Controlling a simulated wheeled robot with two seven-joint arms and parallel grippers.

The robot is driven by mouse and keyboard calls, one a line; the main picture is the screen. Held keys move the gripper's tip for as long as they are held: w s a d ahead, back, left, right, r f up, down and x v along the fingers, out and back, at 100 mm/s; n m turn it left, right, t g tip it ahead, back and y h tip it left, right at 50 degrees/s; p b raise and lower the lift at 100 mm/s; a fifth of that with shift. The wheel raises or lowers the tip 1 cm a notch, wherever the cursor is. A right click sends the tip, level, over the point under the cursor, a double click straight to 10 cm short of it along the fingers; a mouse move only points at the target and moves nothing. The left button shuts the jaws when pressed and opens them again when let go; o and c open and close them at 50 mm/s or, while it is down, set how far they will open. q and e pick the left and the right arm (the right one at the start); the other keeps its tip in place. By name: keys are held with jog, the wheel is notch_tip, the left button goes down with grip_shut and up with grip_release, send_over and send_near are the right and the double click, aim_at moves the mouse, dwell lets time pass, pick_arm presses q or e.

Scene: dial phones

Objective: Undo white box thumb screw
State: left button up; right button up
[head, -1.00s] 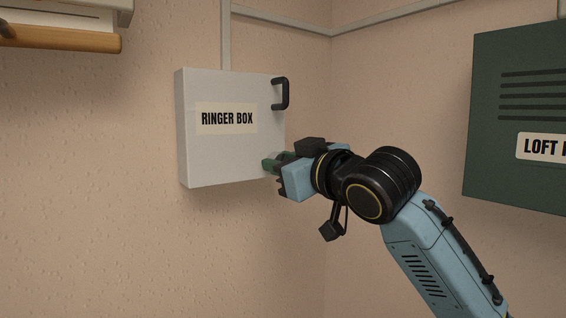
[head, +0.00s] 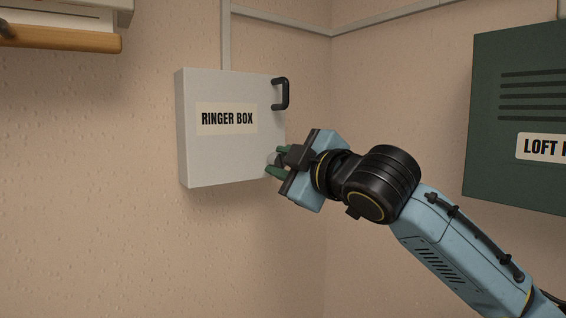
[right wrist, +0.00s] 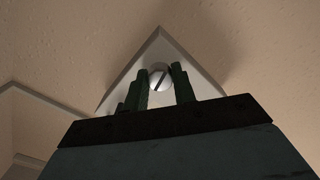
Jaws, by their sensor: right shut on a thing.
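The white box (head: 225,155), labelled "RINGER BOX", hangs on the wall with its door closed and a black handle (head: 281,94) at its upper right. My right gripper (head: 274,163) is at the box's lower right corner, with its green fingers around the thumb screw. In the right wrist view the thumb screw (right wrist: 159,77) is a round silver head with a dark slanted slot, between the two fingers of my right gripper (right wrist: 161,80). The fingers are shut on it. In the head view the fingers partly hide the screw. My left gripper is not in view.
A dark green louvred box (head: 520,120) labelled "LOFT" hangs on the wall at right. A wooden rail (head: 60,39) shows at the upper left. Grey conduit (head: 226,40) runs above the white box. The wall below the box is clear.

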jog(key=shift+f, duration=0.15)
dwell(0.3)
jog(key=o, duration=1)
jog(key=shift+d, duration=0.1)
